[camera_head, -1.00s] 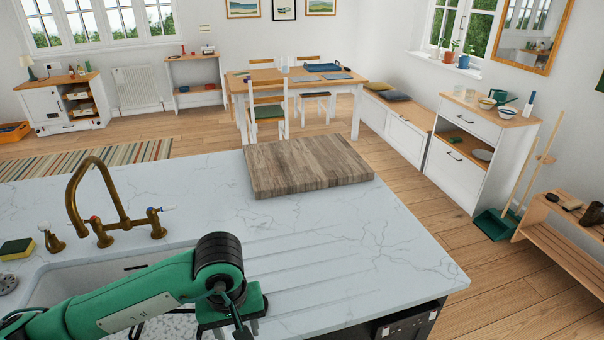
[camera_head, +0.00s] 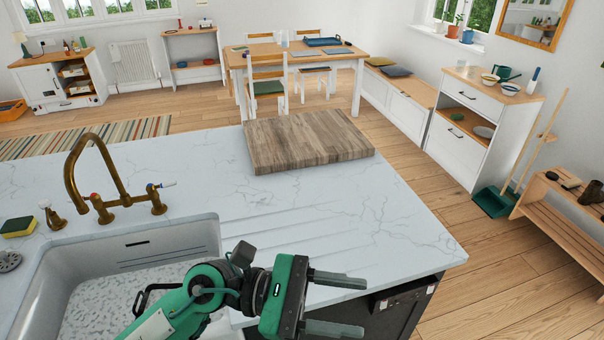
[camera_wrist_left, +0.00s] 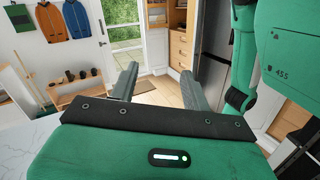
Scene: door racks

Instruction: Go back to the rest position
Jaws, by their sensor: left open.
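My left gripper (camera_head: 350,304) is in the lower middle of the head view, at the front edge of the white marble counter (camera_head: 330,215). Its two grey fingers point right and stand apart with nothing between them. In the left wrist view the gripper (camera_wrist_left: 160,80) also shows spread, empty fingers, with floor and a doorway beyond. My right gripper is not in the head view. A green arm link of mine stands at the right of the wrist view.
A wooden cutting board (camera_head: 305,142) lies on the counter behind the gripper. The sink (camera_head: 125,275) and brass tap (camera_head: 105,190) are to the left, with a sponge (camera_head: 18,227). A dark unit (camera_head: 405,305) is under the counter's right end. Open floor lies to the right.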

